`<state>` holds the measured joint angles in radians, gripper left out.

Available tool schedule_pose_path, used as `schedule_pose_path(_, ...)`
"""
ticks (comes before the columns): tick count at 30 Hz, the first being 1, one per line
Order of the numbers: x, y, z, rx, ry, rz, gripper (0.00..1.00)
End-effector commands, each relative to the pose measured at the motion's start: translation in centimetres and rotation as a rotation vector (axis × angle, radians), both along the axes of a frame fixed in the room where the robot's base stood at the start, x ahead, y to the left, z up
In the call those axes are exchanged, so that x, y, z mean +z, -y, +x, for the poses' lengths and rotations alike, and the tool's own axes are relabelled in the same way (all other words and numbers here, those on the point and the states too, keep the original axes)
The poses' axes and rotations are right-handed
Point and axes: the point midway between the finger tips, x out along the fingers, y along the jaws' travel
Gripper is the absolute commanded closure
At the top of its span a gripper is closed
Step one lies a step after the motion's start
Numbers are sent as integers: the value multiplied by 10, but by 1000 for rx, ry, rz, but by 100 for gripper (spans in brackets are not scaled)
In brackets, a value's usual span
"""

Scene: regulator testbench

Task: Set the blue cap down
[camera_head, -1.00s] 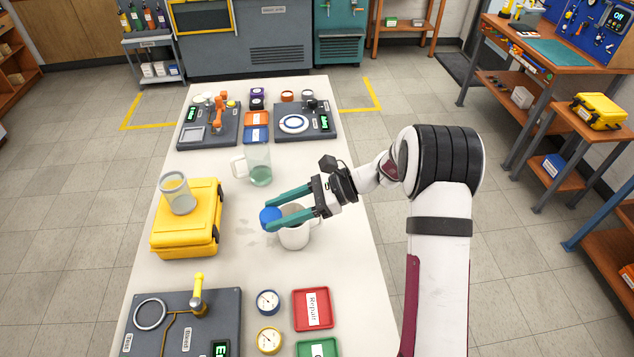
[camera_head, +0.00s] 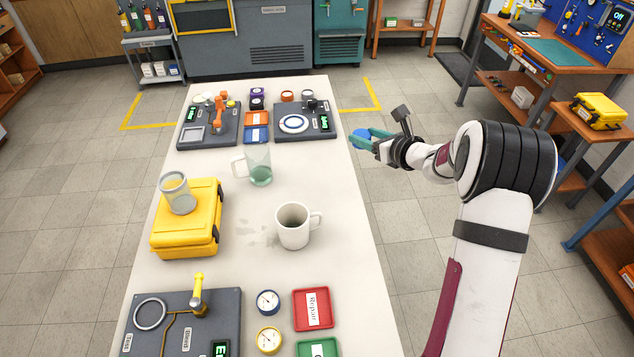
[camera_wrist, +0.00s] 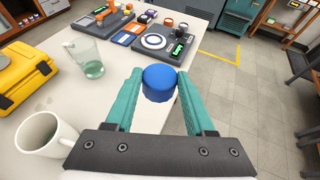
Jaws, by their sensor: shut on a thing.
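The blue cap (camera_wrist: 159,83) is a short round lid held between the two teal fingers of my gripper (camera_wrist: 160,92) in the wrist view. In the head view the cap (camera_head: 362,139) shows at the fingertips of my gripper (camera_head: 370,138), which is shut on it. The gripper is near the right edge of the white table (camera_head: 345,220) and appears raised above it. I cannot tell how high the cap is. The fingers hide part of the cap in the head view.
A white mug (camera_head: 293,227) and a clear glass mug (camera_head: 258,166) stand mid-table. A yellow case (camera_head: 187,222) carries a clear jar (camera_head: 177,194). A dark panel with a white ring (camera_head: 308,124) sits at the far right. The table's right-hand strip between is bare.

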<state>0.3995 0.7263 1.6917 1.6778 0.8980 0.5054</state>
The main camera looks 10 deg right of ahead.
Motion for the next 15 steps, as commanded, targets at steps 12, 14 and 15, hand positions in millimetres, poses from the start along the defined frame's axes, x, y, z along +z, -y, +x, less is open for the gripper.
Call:
schedule_pose_path(12, -80, -12, 6, 5, -2, -1, 97)
schedule_pose_path(14, -91, -27, 13, 7, -3, 1, 97)
schedule_pose_path(15, -99, -39, 20, 8, -3, 0, 97)
